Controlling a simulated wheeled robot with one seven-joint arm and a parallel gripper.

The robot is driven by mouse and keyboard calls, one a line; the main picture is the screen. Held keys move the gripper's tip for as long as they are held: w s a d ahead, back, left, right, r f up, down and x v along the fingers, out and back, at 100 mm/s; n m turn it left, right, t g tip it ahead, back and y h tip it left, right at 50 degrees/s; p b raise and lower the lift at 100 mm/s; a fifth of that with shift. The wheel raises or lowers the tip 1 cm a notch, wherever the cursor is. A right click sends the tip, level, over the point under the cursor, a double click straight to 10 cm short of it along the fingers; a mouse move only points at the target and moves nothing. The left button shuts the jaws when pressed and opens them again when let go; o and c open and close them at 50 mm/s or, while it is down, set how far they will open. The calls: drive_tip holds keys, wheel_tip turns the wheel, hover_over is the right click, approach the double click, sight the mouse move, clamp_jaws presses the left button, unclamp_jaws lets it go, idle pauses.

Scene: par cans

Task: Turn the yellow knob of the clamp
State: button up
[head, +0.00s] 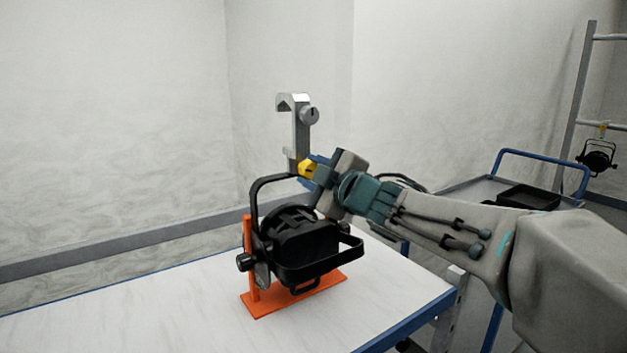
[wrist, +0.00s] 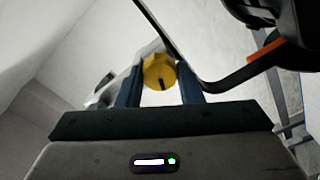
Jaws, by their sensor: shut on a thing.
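The yellow knob (head: 306,168) sits low on the silver hook clamp (head: 301,130), which stands upright above the black par can (head: 300,240). In the wrist view the yellow knob (wrist: 159,72) lies between my two fingers and shows a dark mark on its face. My gripper (head: 312,170) reaches in from the right and is shut on the knob; its fingers also show in the wrist view (wrist: 160,88). The clamp (wrist: 102,92) is partly hidden behind the left finger there. The fingers partly cover the knob in the head view.
The par can rests in an orange stand (head: 262,305) on a white table (head: 150,315) with a blue edge. Its black yoke (head: 256,195) rises close to my gripper. A cart (head: 480,190) with a black tray and a rack with another lamp (head: 597,158) stand at right.

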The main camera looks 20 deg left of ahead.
drive_tip(key=n+b, duration=0.2)
drive_tip(key=n, duration=0.3)
drive_tip(key=shift+f+n+b, duration=0.15)
drive_tip(key=shift+n+b, duration=0.15)
drive_tip(key=shift+b, duration=0.05)
drive_tip(key=shift+n+b, duration=0.95)
drive_tip(key=shift+n, duration=1.25)
drive_tip(key=o, duration=1)
drive_tip(key=shift+s+d, duration=0.1)
drive_tip(key=shift+s, duration=0.05)
drive_tip(key=p+v, duration=0.1)
drive_tip(key=v, duration=1.2)
drive_tip(key=shift+s+d, duration=0.15)
drive_tip(key=shift+d, duration=0.05)
